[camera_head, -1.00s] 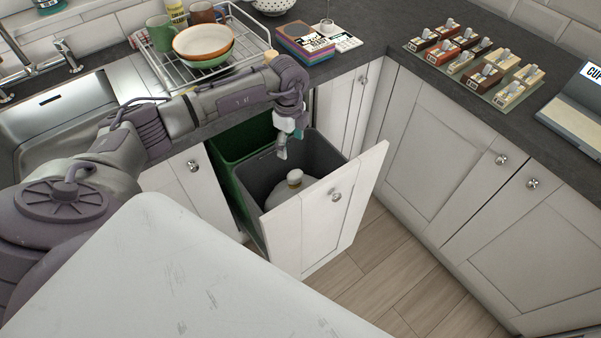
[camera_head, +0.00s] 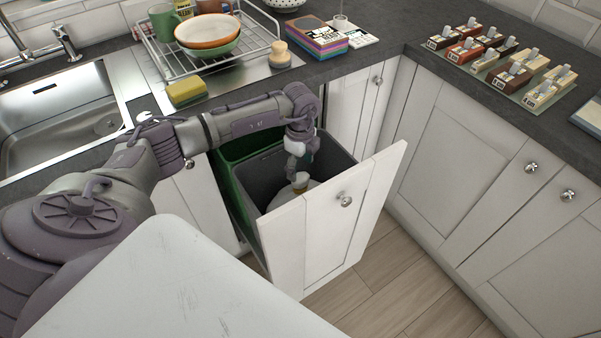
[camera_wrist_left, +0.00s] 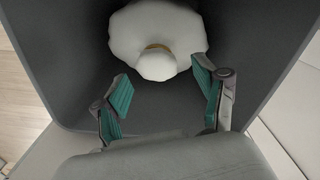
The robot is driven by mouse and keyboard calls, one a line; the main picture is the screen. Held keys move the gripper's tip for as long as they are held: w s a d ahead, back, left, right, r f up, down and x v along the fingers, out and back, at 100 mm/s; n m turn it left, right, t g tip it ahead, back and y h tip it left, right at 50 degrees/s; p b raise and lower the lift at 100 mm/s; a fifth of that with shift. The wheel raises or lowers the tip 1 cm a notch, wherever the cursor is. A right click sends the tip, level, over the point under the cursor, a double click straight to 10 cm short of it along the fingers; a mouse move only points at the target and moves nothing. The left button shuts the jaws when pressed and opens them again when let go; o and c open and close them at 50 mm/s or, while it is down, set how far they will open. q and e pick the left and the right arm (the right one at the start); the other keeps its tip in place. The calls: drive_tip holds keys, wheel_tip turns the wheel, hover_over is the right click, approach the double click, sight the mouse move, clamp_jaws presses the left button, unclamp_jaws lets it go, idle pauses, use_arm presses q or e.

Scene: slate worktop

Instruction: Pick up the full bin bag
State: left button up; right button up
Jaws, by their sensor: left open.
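The full bin bag (camera_head: 312,187) is white, with a tan tie around its neck. It sits low in the grey bin (camera_head: 343,158) of the pulled-out drawer. In the left wrist view the bag (camera_wrist_left: 150,30) shows at the top, its tied neck pointing towards my gripper. My left gripper (camera_head: 298,172) reaches down into the bin just above the bag, partly hidden in the head view. In the left wrist view its two teal-padded fingers (camera_wrist_left: 163,95) are spread apart, with nothing between them; the knot is just beyond them. My right gripper is not in view.
A green bin (camera_head: 240,148) stands beside the grey one. The white drawer front (camera_head: 330,235) rises at the near side. On the worktop are a yellow-green sponge (camera_head: 187,91), a dish rack (camera_head: 265,38), stacked boxes (camera_head: 320,45) and a tray of small boxes (camera_head: 480,70).

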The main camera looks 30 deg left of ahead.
sight(301, 176)
use_arm(q)
drive_tip(key=f+b, duration=0.2)
drive_tip(key=f, duration=0.1)
drive_tip(key=f+b, duration=0.2)
drive_tip(key=shift+s+d, duration=0.2)
drive_tip(key=shift+s, duration=0.05)
clamp_jaws()
drive_tip(key=shift+r, duration=0.1)
